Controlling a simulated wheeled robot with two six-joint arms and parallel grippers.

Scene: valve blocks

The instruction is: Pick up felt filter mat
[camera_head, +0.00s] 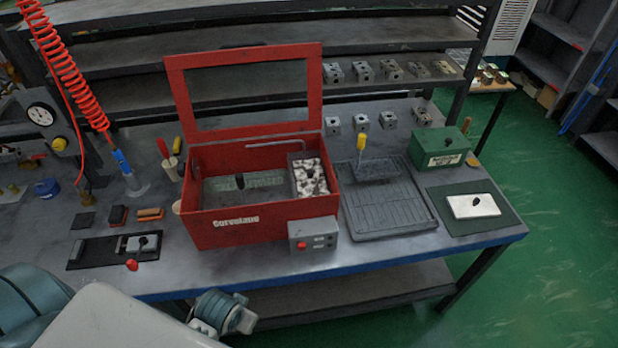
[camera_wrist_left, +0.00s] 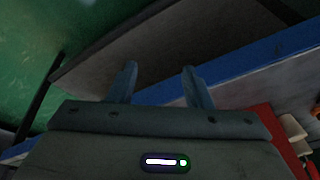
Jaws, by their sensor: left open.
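I cannot tell for certain which piece is the felt filter mat. A small dark square pad (camera_head: 83,221) lies flat on the bench at the left. A larger dark green mat (camera_head: 460,225) lies at the right, with a white plate (camera_head: 474,206) with a black knob on it. My left gripper (camera_wrist_left: 160,80) is open and empty in the left wrist view, near the bench's blue front edge and away from both mats. In the head view part of my left arm shows at the bottom, and its fingertips cannot be made out. My right gripper is not in view.
A red box (camera_head: 225,228) with raised lid frame stands mid-bench, holding a spotted block (camera_head: 309,174). A grey control box (camera_head: 313,233) sits before it. A grey tray (camera_head: 389,207) and green box (camera_head: 439,147) stand right. A black board (camera_head: 90,252) lies front left.

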